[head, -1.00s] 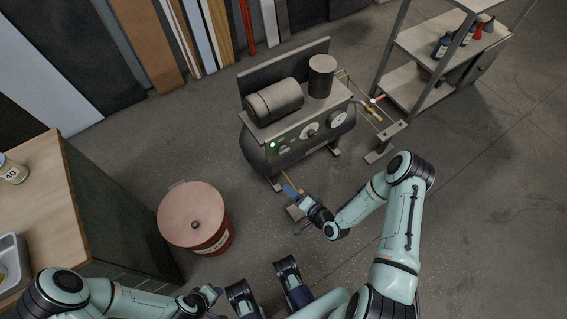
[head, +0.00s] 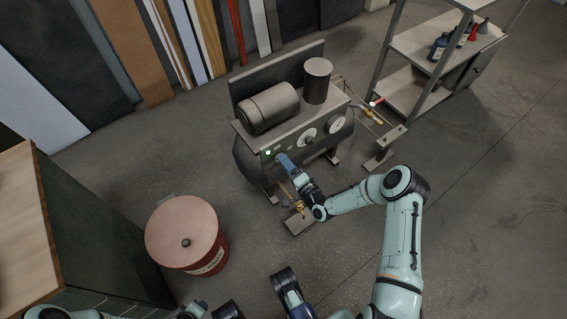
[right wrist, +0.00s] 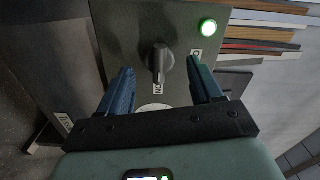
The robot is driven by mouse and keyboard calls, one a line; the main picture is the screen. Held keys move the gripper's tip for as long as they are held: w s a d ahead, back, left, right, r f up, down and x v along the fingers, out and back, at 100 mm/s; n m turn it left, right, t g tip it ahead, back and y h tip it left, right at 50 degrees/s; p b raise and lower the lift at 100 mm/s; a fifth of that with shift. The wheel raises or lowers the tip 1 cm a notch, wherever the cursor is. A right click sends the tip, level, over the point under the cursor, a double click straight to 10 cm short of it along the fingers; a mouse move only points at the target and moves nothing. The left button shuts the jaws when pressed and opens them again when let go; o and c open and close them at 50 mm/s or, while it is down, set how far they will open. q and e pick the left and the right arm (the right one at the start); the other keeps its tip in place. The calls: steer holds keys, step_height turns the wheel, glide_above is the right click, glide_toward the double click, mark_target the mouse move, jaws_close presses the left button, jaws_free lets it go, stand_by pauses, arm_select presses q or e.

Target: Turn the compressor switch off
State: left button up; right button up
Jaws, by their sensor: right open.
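The compressor (head: 268,108) stands on the floor in the middle of the head view. Its dark rotary switch (right wrist: 158,62) shows in the right wrist view on a grey panel, with its handle pointing at the ON mark. A lamp (right wrist: 208,27) beside it glows green and also shows in the head view (head: 268,153). My right gripper (right wrist: 161,68) is open, one blue finger on each side of the switch, with gaps to it. In the head view the right gripper (head: 283,160) is at the panel's front and hides the switch. My left gripper (head: 196,308) is partly cut off at the bottom edge.
A red drum (head: 188,235) with a pink lid stands left of the compressor. A workbench (head: 25,220) is at the left, a shelf unit (head: 405,92) with bottles at the back right. Boards lean along the back. Pipes run right of the compressor.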

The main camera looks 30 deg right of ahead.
arm_select(q)
steer(key=shift+s+a+f, duration=0.1)
steer(key=shift+s+f, duration=0.35)
arm_select(e)
steer(key=shift+w, duration=0.9)
steer(key=c, duration=1.1)
steer(key=shift+o, duration=0.2)
steer(key=shift+a, duration=0.1)
steer(key=shift+n, duration=0.4)
arm_select(q)
steer(key=shift+w+r, duration=0.15)
arm_select(e)
steer(key=n, duration=1.7)
steer(key=shift+s+a+f, duration=0.1)
